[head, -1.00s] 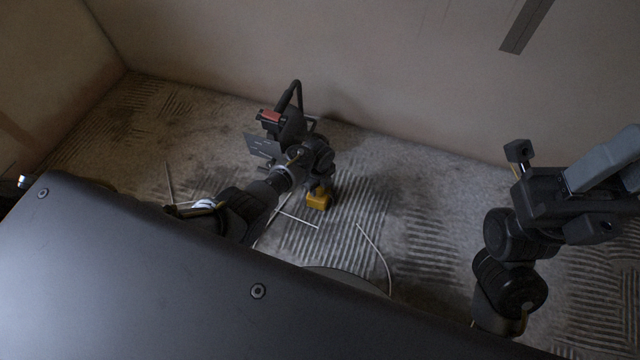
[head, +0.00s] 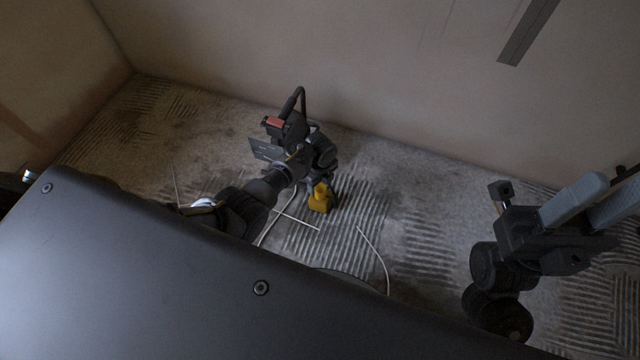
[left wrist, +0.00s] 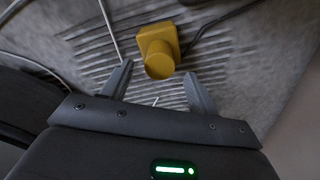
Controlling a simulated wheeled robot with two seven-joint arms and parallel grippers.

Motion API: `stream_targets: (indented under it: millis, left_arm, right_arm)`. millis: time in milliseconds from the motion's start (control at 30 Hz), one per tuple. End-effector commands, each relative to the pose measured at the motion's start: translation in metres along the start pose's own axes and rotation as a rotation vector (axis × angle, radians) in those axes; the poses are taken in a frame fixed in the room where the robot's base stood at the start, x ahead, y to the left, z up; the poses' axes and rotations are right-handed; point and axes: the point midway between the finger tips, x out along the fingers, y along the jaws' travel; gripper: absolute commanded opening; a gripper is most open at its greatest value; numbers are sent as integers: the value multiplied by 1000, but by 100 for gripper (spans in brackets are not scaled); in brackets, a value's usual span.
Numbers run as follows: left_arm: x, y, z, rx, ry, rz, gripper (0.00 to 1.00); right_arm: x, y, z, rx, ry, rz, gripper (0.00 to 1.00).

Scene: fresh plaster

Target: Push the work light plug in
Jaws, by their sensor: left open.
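A yellow block with a round raised part (left wrist: 157,48) lies on the floor in the left wrist view, a dark cable running from it to the upper right. I cannot tell whether it is the plug, the socket, or both together. In the head view the yellow block (head: 321,203) is just below my left gripper (head: 317,184). In the left wrist view that gripper (left wrist: 160,84) has its two fingers apart, with the block just beyond the gap and nothing held. My right gripper (head: 618,186) is at the right, fingers apart and empty.
A dark object with a red part (head: 273,122) and a bent black tube stands behind my left arm; it may be the work light. Thin pale strands (head: 375,255) lie on the ridged floor. A plain wall (head: 400,80) closes the back. Floor between the grippers is mostly clear.

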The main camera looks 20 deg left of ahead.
Motion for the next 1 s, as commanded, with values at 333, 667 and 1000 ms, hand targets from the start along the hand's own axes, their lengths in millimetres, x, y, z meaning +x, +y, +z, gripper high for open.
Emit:
stream_targets:
  millis: [333, 667, 1000]
  left_arm:
    - [-47, 1, 0, 0, 1, 1, 59]
    - [-48, 1, 0, 0, 1, 1, 59]
    - [-48, 0, 0, -20, 1, -1, 59]
  right_arm:
    - [-6, 0, -11, 11, -79, 31, 36]
    - [-8, 0, -12, 12, -82, 33, 36]
    - [-8, 0, -12, 10, -81, 34, 36]
